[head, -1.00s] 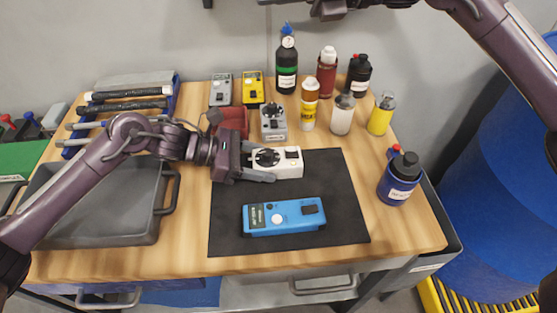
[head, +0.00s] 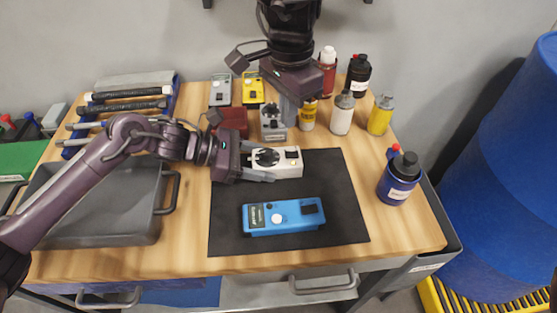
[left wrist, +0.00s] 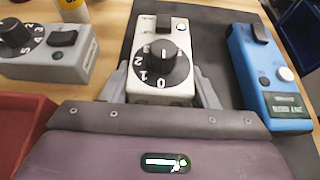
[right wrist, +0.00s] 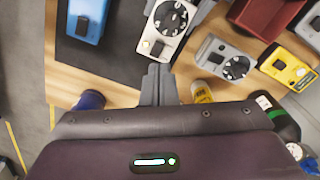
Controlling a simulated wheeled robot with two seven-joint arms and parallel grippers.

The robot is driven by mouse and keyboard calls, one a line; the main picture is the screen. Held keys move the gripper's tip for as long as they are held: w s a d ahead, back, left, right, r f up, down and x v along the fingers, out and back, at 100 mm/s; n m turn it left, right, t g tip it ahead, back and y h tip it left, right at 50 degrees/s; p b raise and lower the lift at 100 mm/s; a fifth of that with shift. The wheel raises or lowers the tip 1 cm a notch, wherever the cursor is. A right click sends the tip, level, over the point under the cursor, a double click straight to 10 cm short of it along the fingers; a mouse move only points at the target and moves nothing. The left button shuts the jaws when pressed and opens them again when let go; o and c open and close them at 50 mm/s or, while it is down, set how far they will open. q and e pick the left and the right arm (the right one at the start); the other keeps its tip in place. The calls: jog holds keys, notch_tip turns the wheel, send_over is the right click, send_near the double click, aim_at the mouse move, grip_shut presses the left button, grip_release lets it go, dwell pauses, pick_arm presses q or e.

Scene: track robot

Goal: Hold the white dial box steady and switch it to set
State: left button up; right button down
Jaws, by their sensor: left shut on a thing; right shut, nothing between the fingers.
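The white dial box (head: 290,170) lies at the back of the black mat. In the left wrist view the white box (left wrist: 146,97) has a black numbered dial at its near end and a dark switch at its far end. My left gripper (head: 262,163) is shut around the dial end, one finger along each long side. My right gripper (head: 289,112) is shut and empty, above the area behind the white box and near a grey dial box (head: 266,136). In the right wrist view its fingers (right wrist: 158,85) show just short of the white box's switch end (right wrist: 152,49). The switch lettering is unreadable.
A blue box (head: 290,212) lies at the front of the black mat (head: 345,205). Grey and yellow meters, a red bin (head: 232,120) and several bottles stand behind. A blue bottle (head: 398,180) stands right. A grey tray (head: 100,205) is left. The mat's right side is clear.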

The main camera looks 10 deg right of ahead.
aim_at(287, 153)
jog(key=shift+f, duration=3.25)
jog(key=shift+f, duration=0.2)
jog(key=shift+f, duration=0.75)
jog(key=shift+r, duration=3.05)
pick_arm(q)
jog(key=o, duration=1.4)
jog(key=shift+c, duration=0.2)
